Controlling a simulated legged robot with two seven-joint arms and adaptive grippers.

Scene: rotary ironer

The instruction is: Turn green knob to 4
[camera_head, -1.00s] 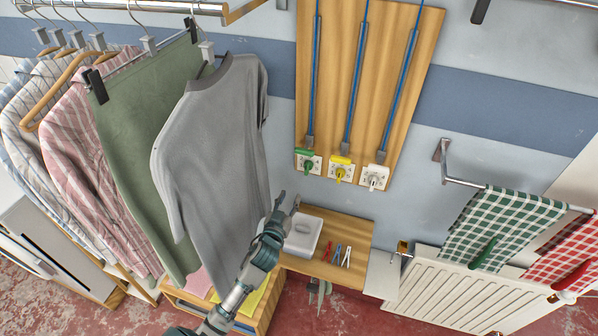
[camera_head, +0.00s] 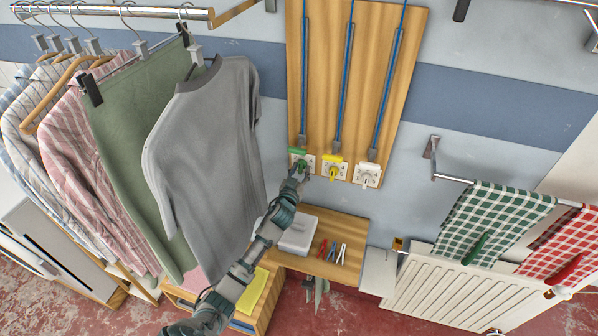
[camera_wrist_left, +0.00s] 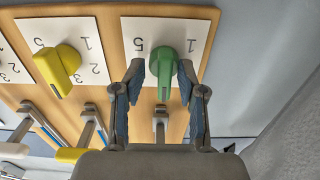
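The green knob (camera_head: 299,163) sits on a white dial plate at the lower left of the wooden board (camera_head: 350,60). In the left wrist view the green knob (camera_wrist_left: 164,50) is seen close, with the numbers 1 and 5 readable on its plate; the other numbers are hidden. My left gripper (camera_head: 297,177) is at the green knob. In the left wrist view its two fingers (camera_wrist_left: 164,78) are open, one on each side of the knob's handle. Slim gaps seem to remain, but contact is hard to tell. My right gripper is not in view.
A yellow knob (camera_head: 333,169) and a white knob (camera_head: 367,175) sit close beside it on the right. Blue cords run up the board. A grey shirt (camera_head: 205,150) hangs left of my arm. A shelf (camera_head: 345,270) with a box and pegs lies below.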

